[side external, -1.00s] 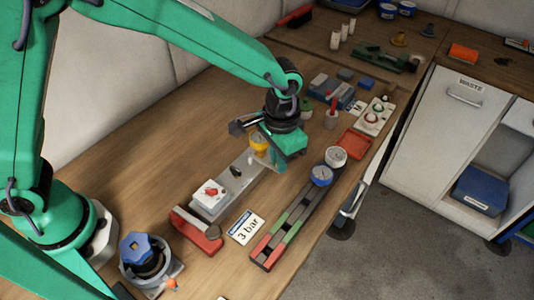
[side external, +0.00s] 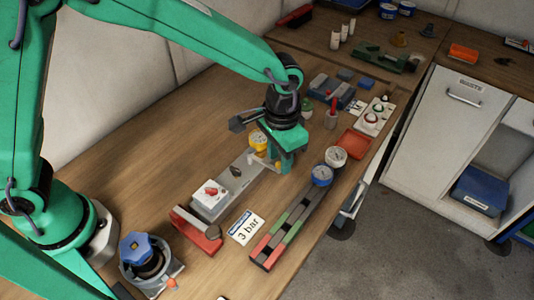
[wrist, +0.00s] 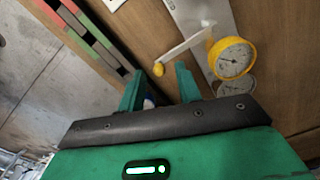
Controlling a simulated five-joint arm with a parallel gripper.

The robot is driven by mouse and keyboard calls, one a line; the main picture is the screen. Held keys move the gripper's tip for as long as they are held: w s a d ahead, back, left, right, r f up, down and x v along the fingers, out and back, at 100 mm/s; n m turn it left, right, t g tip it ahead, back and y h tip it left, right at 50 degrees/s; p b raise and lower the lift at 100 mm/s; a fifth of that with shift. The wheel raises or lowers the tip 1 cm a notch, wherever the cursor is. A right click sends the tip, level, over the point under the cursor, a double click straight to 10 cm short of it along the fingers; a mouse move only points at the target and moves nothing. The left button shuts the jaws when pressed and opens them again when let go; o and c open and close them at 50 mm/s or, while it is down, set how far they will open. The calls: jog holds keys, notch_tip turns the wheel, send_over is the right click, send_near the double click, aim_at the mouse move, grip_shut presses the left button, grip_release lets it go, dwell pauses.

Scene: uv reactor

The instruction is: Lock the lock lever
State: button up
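The lock lever (wrist: 186,43) is a thin pale bar with a yellow ball knob (wrist: 158,69) at its free end. In the wrist view it slants from the grey metal plate (wrist: 183,14) down to the gap between my fingertips. My gripper (wrist: 159,76) is open, one finger on each side of the knob; I cannot tell whether either touches it. In the side view, my gripper (side external: 283,168) is low at the far end of the plate, beside the knob. A yellow-rimmed gauge (wrist: 232,58) sits by the lever's pivot; it also shows in the side view (side external: 258,140).
A rack with green and red strips (side external: 288,232) and round gauges lies to the right. A white box with a red knob (side external: 211,195), a red-handled part (side external: 197,230) and a "3 bar" card (side external: 246,228) lie nearer.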

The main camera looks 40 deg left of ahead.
jog(key=shift+r, duration=3.5)
jog(key=shift+a, duration=0.1)
jog(key=shift+a+r, duration=0.15)
jog(key=shift+r, duration=0.05)
jog(key=s+a+r+n+t, duration=0.2)
jog(key=s+a+r, duration=0.25)
jog(key=a, duration=0.55)
jog(key=s+a+r+n+t, duration=0.15)
jog(key=s+a+r, duration=0.3)
jog(key=a, duration=0.45)
jog(key=s+a+t, duration=0.2)
jog(key=s+a, duration=0.4)
jog(key=shift+s+f+n, duration=0.15)
jog(key=shift+s+n, duration=0.15)
jog(key=shift+n, duration=0.15)
